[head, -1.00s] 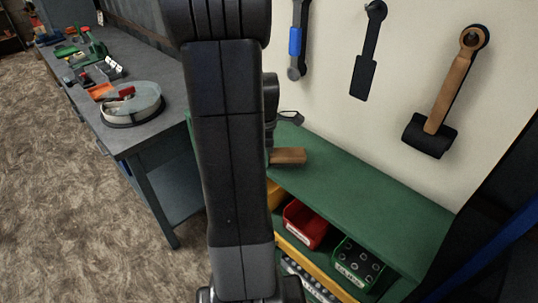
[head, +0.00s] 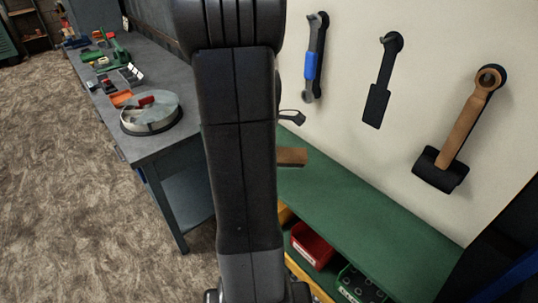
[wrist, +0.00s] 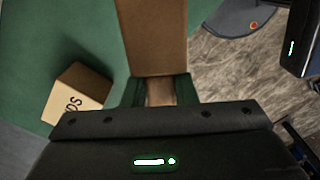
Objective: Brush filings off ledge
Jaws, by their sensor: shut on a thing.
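In the wrist view my gripper (wrist: 160,92) is shut on a brown wooden piece (wrist: 155,38), which looks like the brush. It extends away from the jaws toward the top of the picture. No bristles show. In the head view a brown wooden block end (head: 291,157) sticks out to the right from behind my arm, probably the same piece; whether it touches the green surface is unclear. My arm hides the gripper there. I cannot make out any filings, and I cannot tell which edge is the ledge.
A green bench (head: 350,205) runs along the wall, with a red bin (head: 312,245) below. Tools hang above, including a mallet (head: 455,130). A grey table (head: 165,80) carries a round tray (head: 152,115). A small cardboard box (wrist: 78,93) sits left of my gripper.

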